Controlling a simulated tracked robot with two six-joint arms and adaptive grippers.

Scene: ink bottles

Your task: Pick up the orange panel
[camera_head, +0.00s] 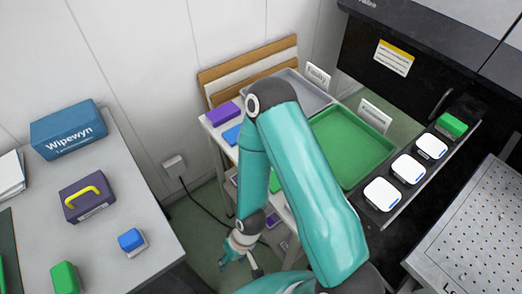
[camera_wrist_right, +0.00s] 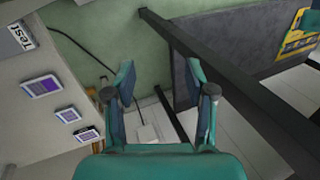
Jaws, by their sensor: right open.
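I cannot make out a plainly orange panel in either view. A brown-orange wooden board (camera_head: 245,62) leans at the wall behind the cart. In the right wrist view a yellow-orange sheet with dark marks (camera_wrist_right: 298,36) shows at the upper right; I cannot tell what it is. My right gripper (camera_head: 238,262) points down beside the cart in the head view, partly blurred against the floor. In the right wrist view its two fingers (camera_wrist_right: 160,72) are apart with nothing between them. My left gripper is not in view.
A cart holds a grey tray (camera_head: 302,92) and a green tray (camera_head: 352,148). White-topped bottles (camera_head: 383,194) stand in a dark drawer at the right. A table (camera_head: 125,190) at the left holds several boxes. Purple-faced items (camera_wrist_right: 42,87) lie on a shelf. A cable crosses the floor.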

